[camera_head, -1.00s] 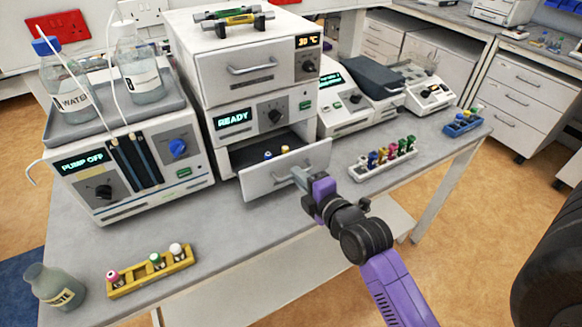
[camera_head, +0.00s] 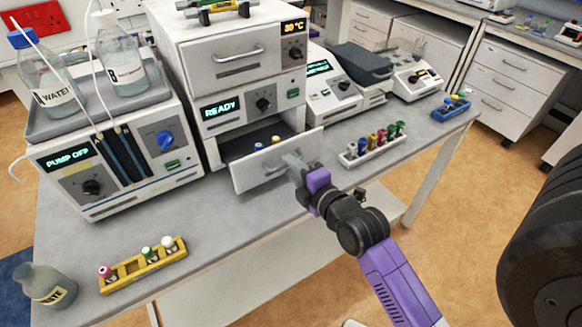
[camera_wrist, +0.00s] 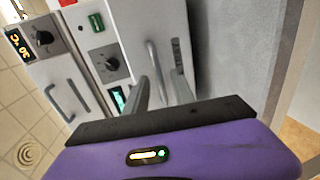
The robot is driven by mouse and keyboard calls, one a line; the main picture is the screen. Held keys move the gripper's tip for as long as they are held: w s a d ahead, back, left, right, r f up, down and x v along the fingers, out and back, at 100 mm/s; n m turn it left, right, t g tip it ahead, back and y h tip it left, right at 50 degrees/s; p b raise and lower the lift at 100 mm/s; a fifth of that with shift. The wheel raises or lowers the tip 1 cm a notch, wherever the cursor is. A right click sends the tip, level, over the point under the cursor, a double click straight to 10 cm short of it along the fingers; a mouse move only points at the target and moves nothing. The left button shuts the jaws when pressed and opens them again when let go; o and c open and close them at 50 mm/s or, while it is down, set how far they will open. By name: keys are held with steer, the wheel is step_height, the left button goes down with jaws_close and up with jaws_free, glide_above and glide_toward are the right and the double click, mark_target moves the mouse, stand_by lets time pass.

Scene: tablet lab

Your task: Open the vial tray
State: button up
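The vial tray (camera_head: 258,175) is a white drawer below the READY panel. It stands pulled out, with its dark inside showing and a few blue- and yellow-capped vials (camera_head: 267,144) in it. My gripper (camera_head: 292,163) is at the front of the tray, by its handle. In the wrist view, my gripper's two grey fingers (camera_wrist: 160,88) stand apart, with the tray's handle (camera_wrist: 153,62) showing between and just beyond them. I see no clear grip on the handle. The fingers partly hide the handle in the head view.
A closed drawer (camera_head: 220,72) with a 30 °C display is above. A pump unit (camera_head: 120,160) with bottles stands at left. A yellow vial rack (camera_head: 143,266) and a waste bottle (camera_head: 45,286) are at the front left. A white vial rack (camera_head: 372,152) stands right of the tray.

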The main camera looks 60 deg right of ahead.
steer(key=b+v, duration=0.1)
steer(key=v, duration=0.6)
stand_by(0.6)
steer(key=s+a+m+y, duration=0.4)
steer(key=s+a+m, duration=0.2)
steer(key=a, duration=0.6)
steer(key=s+a+f+m+t+y, duration=0.1)
steer(key=s+a+m+y, duration=0.3)
steer(key=s+a, duration=0.3)
steer(key=a+m, duration=0.1)
steer(key=a, duration=0.3)
steer(key=shift+a+f+m, duration=0.2)
steer(key=shift+a+m, duration=0.2)
